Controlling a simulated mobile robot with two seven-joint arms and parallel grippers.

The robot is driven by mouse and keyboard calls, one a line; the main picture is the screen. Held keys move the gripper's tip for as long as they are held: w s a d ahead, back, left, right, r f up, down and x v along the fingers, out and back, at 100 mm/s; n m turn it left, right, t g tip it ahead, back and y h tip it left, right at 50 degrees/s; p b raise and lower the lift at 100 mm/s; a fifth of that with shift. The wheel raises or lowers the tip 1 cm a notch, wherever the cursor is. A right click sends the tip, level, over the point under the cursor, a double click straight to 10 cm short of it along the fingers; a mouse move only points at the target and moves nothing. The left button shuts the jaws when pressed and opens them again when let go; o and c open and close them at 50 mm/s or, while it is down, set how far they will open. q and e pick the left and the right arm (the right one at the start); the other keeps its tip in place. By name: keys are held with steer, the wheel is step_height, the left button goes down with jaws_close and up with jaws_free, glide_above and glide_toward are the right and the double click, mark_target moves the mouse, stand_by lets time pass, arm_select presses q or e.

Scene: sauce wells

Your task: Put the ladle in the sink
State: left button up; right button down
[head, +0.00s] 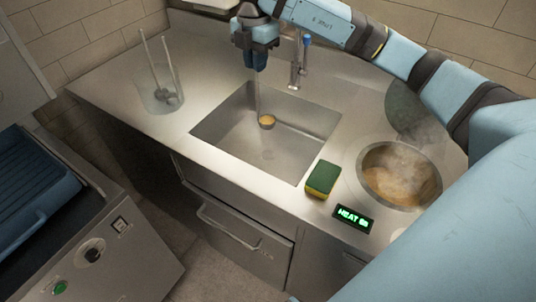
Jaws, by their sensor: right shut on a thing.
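My right gripper (256,58) is shut on the upper end of the ladle. The ladle (267,121) hangs upright below it, with its thin handle going down to a small bowl that looks brownish-yellow inside. In the picture, the bowl lies within the opening of the metal sink (225,135). I cannot tell how far it is above the sink floor. The sink is otherwise empty, with a drain in its floor. My left gripper is not in view.
A tap (299,62) stands behind the sink. A green-yellow sponge (322,179) lies at its right front corner. A steaming pot (401,177) is set in the counter at right, by a lit HEAT display (349,219). A clear container (162,97) with utensils stands at left.

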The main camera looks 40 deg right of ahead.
steer(key=shift+f+m, duration=0.25)
steer(key=shift+m, duration=0.05)
step_height(320, 180, down, 15)
steer(key=shift+d+r+p, duration=0.1)
steer(key=shift+r+p, duration=0.1)
steer(key=shift+p, duration=0.15)
step_height(320, 180, down, 5)
steer(key=shift+r, duration=0.1)
steer(key=shift+f, duration=0.25)
steer(key=c, duration=1.1)
jaws_free()
steer(key=shift+r, duration=0.1)
